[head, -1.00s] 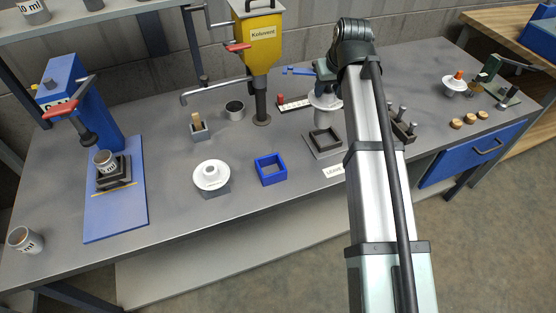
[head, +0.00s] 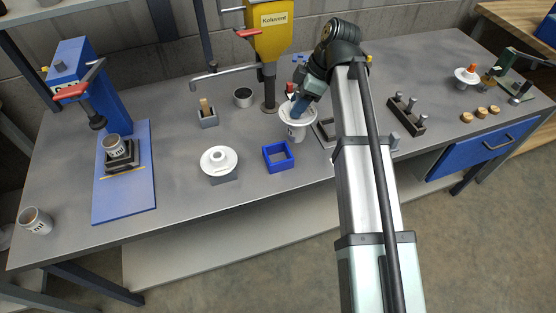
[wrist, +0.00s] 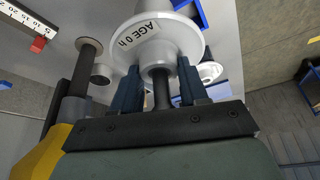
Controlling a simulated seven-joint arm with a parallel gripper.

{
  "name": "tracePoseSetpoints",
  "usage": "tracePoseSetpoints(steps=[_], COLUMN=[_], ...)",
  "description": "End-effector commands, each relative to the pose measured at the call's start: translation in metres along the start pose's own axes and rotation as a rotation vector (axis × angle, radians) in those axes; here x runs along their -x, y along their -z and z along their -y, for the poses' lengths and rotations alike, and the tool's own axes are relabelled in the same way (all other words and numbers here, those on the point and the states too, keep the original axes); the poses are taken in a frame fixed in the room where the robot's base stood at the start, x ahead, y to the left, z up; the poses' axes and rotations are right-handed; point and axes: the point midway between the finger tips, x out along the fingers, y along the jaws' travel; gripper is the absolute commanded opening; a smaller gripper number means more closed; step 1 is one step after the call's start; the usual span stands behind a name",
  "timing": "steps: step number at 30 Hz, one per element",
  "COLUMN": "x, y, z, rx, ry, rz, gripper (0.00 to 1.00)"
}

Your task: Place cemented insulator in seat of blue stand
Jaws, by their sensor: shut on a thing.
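My gripper (head: 301,104) is shut on a white disc insulator (head: 288,112) and holds it above the table, behind and a little right of the blue stand. The insulator looks roughly upright, with its lower body hanging below the disc. The blue stand (head: 266,160) is an open square frame, and its seat looks empty. In the wrist view, the blue fingers of my gripper (wrist: 160,78) close around the neck of the insulator (wrist: 182,42), which carries an "AGE 0 h" label. A blue edge beyond it in that view may be the stand.
A second white insulator (head: 218,158) sits on a grey block left of the blue stand. A dark square frame (head: 324,130) lies to the right, partly behind my arm. A yellow dispenser (head: 270,38) stands behind. The table in front of the blue stand is clear.

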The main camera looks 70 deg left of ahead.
Motion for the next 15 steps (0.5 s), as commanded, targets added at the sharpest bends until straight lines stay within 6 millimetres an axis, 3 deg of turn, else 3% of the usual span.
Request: tracePoseSetpoints(steps=[15], x=[-0.019], y=[0.035], z=[0.036], rx=[0.551], ry=[0.228], rz=[0.000], gripper=[0.00])
